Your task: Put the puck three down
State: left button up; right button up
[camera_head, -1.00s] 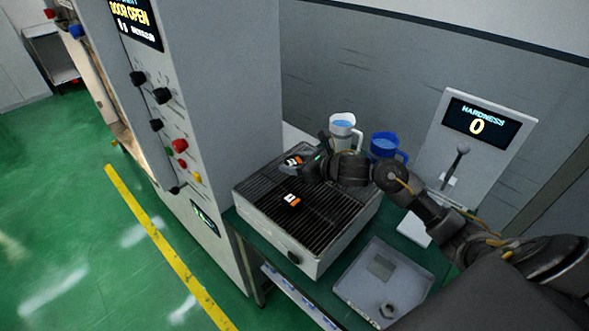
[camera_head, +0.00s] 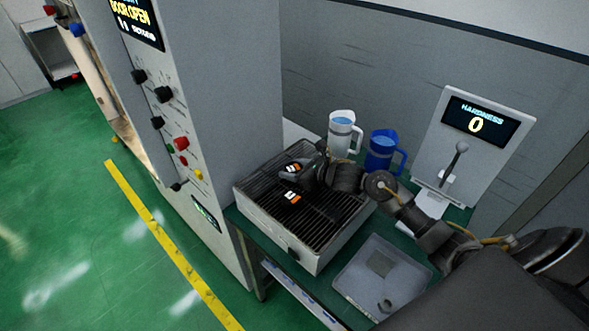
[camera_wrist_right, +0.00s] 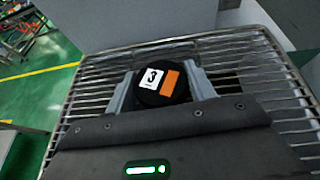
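Puck three (camera_wrist_right: 163,86) is a black disc with a white "3" label and an orange patch. It sits between the two fingers of my right gripper (camera_wrist_right: 165,88), which look closed against its sides. In the head view the puck (camera_head: 294,168) and the right gripper (camera_head: 305,172) are over the far part of the wire rack (camera_head: 330,222). I cannot tell whether the puck touches the bars. Another black puck with an orange and white label (camera_head: 292,197) lies on the rack nearer the front. My left gripper is not in view.
A white jug (camera_head: 342,130) and a blue jug (camera_head: 381,152) stand behind the rack. A hardness tester (camera_head: 487,150) reading 0 is at the right. A grey tray (camera_head: 352,285) lies in front. The tall machine (camera_head: 235,110) reading "DOOR OPEN" stands left. Bare rack shows around the pucks.

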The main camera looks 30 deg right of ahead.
jog(key=o, duration=0.4)
jog(key=shift+r+p, duration=0.25)
jog(key=shift+p, duration=0.05)
jog(key=shift+s+d, duration=0.2)
jog(key=shift+s, duration=0.1)
jog(key=b+v, duration=0.3)
jog(key=v, duration=0.6)
jog(key=shift+s+d, duration=0.15)
jog(key=shift+s, duration=0.2)
jog(key=shift+v, duration=0.8)
jog(key=shift+r, duration=0.1)
